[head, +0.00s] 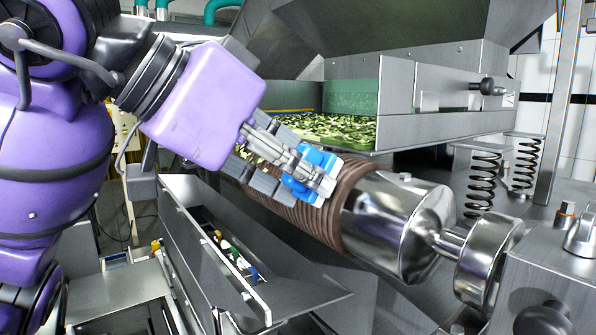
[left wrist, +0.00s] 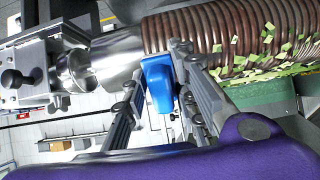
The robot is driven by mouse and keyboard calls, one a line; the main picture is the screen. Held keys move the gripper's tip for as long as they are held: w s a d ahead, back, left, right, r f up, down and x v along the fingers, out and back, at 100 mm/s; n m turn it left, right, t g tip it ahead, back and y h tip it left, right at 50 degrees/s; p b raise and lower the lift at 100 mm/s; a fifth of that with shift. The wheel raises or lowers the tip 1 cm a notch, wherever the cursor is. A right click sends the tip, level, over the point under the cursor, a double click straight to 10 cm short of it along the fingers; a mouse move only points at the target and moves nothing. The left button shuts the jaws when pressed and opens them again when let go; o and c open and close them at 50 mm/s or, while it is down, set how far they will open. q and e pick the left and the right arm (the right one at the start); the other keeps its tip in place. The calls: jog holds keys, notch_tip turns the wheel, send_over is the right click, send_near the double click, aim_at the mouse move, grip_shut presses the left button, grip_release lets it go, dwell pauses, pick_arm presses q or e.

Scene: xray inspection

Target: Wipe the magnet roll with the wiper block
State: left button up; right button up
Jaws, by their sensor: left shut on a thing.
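The magnet roll (head: 345,205) lies slanted across the middle of the head view, with a brown ribbed surface and a shiny metal end. It also shows along the top of the left wrist view (left wrist: 215,35), with green flakes on its far part. My left gripper (head: 312,183) is shut on the blue wiper block (head: 318,160), over the ribbed part near the metal end. The wiper block (left wrist: 158,85) sits between the fingers in the left wrist view, at the roll's near side; whether it touches the roll is unclear. My right gripper is not in view.
A metal feed tray (head: 398,105) with green flakes stands behind and above the roll. A steel chute (head: 300,290) lies below it at the front. Coil springs (head: 482,185) and a bearing housing (head: 550,270) are at the right.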

pick_arm(q)
jog(key=shift+b+x, duration=0.3)
jog(key=shift+x, duration=0.55)
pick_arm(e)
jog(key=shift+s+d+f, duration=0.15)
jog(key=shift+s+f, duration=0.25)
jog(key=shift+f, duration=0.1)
